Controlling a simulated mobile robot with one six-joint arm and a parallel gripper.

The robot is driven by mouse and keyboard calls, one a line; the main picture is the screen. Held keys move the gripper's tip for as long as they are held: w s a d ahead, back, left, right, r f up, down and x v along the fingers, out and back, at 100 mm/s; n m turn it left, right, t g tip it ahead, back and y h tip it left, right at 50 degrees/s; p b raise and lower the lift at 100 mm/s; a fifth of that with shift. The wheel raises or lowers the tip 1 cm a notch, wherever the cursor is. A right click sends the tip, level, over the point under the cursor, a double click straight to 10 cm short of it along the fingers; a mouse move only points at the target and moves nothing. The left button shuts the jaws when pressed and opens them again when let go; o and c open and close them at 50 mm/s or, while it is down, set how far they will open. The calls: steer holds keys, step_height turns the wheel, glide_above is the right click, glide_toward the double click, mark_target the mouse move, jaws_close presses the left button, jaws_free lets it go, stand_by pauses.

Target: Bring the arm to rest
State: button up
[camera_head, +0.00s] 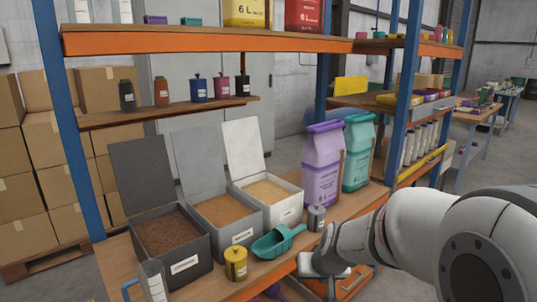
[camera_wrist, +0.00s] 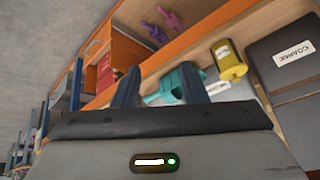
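My gripper (camera_wrist: 159,70) is open and empty, its two dark fingers apart in the wrist view. In the head view my white arm reaches in from the right, and its end is low at the bench's front edge; its fingers are hard to make out there. The teal scoop (camera_head: 277,241) lies on the bench (camera_head: 223,292) to the left of the gripper. In the wrist view the scoop (camera_wrist: 186,84) shows beyond and between the fingers, apart from them as far as I can tell.
A yellow canister (camera_head: 236,264) and a grey canister (camera_head: 316,217) stand near the scoop. Behind are three open-lidded bins (camera_head: 184,266), a purple sack (camera_head: 321,170) and a teal sack (camera_head: 358,152). A blue post (camera_head: 405,85) rises behind my arm. Orange drawers (camera_wrist: 122,49) are below the bench.

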steer(key=s+d+r+g+p, duration=0.1)
steer(key=s+d+r+p, duration=0.1)
steer(key=s+r, duration=0.4)
steer(key=s+d+r+g+h+p, duration=0.1)
steer(key=s+r+p, duration=0.3)
steer(key=s, duration=0.9)
step_height(320, 180, up, 3)
steer(key=shift+s+d+f+g+h+p, duration=0.2)
steer(key=shift+s+d+g+h+p, duration=0.1)
steer(key=shift+d+g, duration=0.3)
